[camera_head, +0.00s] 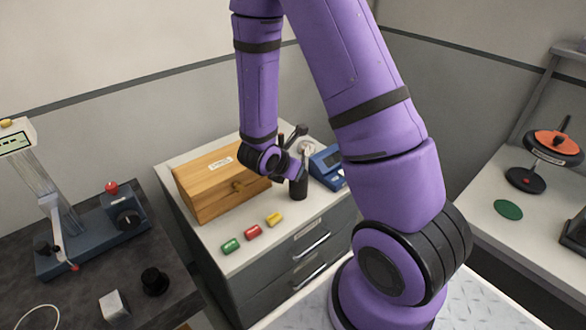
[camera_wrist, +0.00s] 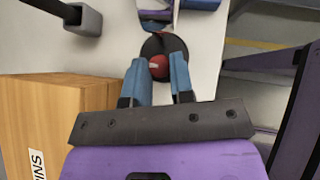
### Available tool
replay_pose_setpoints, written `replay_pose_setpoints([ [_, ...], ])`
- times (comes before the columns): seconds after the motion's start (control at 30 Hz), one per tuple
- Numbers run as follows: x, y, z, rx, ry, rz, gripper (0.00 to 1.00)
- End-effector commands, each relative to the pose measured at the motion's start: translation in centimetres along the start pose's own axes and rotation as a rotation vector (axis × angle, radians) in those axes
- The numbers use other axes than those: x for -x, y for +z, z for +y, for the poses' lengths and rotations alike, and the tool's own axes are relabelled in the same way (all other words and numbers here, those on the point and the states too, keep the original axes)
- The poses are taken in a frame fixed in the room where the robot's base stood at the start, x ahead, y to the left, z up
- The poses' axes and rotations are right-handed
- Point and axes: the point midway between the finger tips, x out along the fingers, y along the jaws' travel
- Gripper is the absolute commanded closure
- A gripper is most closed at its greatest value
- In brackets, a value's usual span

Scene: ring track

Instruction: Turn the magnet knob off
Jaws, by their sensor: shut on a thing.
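In the wrist view my gripper (camera_wrist: 159,66) has its two blue fingers on either side of a dark round knob-like piece (camera_wrist: 164,44) with a red centre. The fingers are closed on it; whether it is the magnet knob I cannot tell for sure. In the head view my gripper (camera_head: 295,174) is low over the drawer cabinet, beside a black upright cylinder (camera_head: 299,189). My wrist partly hides that spot, so the contact does not show there.
A wooden box (camera_head: 212,187) stands close left of my gripper, and a blue instrument (camera_head: 327,165) close right. Green (camera_head: 231,246), red (camera_head: 252,232) and yellow (camera_head: 273,219) pieces lie in front on the cabinet top. A blue-grey device (camera_head: 92,237) stands on the left bench.

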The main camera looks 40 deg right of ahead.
Motion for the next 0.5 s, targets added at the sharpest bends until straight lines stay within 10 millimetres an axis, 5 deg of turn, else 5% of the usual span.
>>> replay_pose_setpoints([
  [0.3,0.0,0.0,0.0,0.0,0.001,0.0,1.0],
  [0.33,0.0,0.0,0.0,0.0,0.001,0.0,0.73],
  [0.4,-0.01,-0.01,0.0,0.0,0.0,0.0,0.57],
  [0.5,-0.01,0.0,0.0,0.0,0.0,0.0,0.52],
])
